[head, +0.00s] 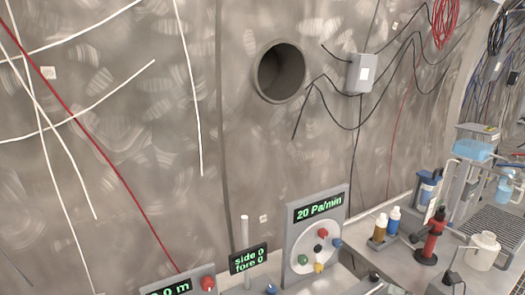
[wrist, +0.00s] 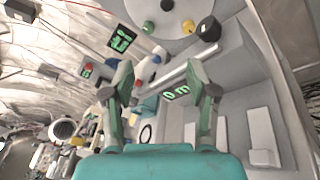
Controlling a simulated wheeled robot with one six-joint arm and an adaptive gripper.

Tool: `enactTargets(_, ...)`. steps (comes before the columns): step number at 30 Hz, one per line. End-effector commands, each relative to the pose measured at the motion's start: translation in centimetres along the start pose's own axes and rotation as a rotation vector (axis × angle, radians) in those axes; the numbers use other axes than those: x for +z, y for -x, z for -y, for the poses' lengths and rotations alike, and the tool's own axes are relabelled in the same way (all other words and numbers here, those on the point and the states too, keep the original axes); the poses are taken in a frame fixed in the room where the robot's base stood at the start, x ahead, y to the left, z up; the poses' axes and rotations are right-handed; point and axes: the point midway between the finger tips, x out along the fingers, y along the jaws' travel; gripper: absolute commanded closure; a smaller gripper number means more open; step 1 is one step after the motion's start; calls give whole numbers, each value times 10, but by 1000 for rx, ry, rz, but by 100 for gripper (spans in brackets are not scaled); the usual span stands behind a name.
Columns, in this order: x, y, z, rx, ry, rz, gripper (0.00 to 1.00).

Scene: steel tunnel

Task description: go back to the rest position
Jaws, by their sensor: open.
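My gripper (wrist: 162,80) shows in the wrist view, with its two grey-green fingers spread apart and nothing between their tips. Its teal body fills the bottom of that view. The gripper is above or in front of a bench with grey panels and displays; the exact gap cannot be told. The gripper does not show in the head view.
The head view shows a dial panel reading "20 Pa/min" (head: 319,207), a "side 0 fore 0" display (head: 248,259), two small bottles (head: 387,225), a red-and-black tool (head: 432,237) and a white jug (head: 482,251). A round wall opening (head: 281,72) and loose cables are above.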

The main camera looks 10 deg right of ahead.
Motion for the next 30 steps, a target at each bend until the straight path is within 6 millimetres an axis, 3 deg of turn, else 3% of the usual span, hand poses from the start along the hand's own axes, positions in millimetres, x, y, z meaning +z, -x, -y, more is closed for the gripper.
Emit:
enactTargets(7,-67,-34,-45,180,-155,108,42)
enactTargets(14,-129,-44,-99,355,-385,239,42)
enactTargets(23,-195,-22,-155,505,-754,398,42)
enactTargets(30,-239,13,-183,550,-1089,515,42)
